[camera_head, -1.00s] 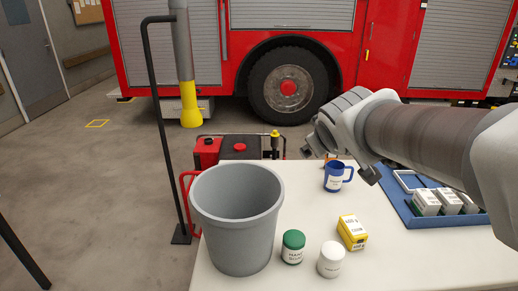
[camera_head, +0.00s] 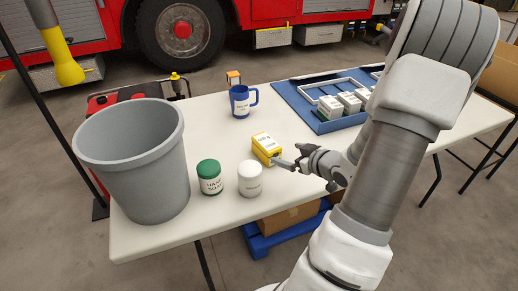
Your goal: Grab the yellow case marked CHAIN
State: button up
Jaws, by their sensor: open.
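A small yellow case (camera_head: 266,149) with white label areas lies on the white table near its middle. Its print is too small for me to read as CHAIN. My gripper (camera_head: 288,156) is just to its right, low over the table, with its fingers pointing left toward the case. The jaws are open and nothing is between them. One fingertip is very close to the case's near right end; I cannot tell whether it touches.
A grey bin (camera_head: 135,160) is at the left, a blue mug (camera_head: 240,101) behind. A blue tray (camera_head: 300,105) with boxes lies at the back right.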

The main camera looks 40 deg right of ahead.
aim_at(274, 153)
jog(key=shift+m+t, duration=0.6)
jog(key=shift+m, duration=0.1)
jog(key=w+f+b, duration=0.1)
jog(key=w+f, duration=0.1)
jog(key=w+f+b, duration=0.1)
jog(key=w+f, duration=0.1)
jog(key=w, duration=0.1)
jog(key=w+d+f+b, duration=0.1)
jog(key=w+f, duration=0.1)
jog(key=w, duration=0.1)
jog(key=shift+f, duration=0.15)
jog(key=x, duration=0.2)
jog(key=b+x, duration=0.1)
jog(key=x, duration=0.1)
jog(key=b+x, duration=0.1)
jog(key=x, duration=0.1)
jog(key=shift+w+d, duration=0.15)
jog(key=shift+d, duration=0.15)
grip_shut()
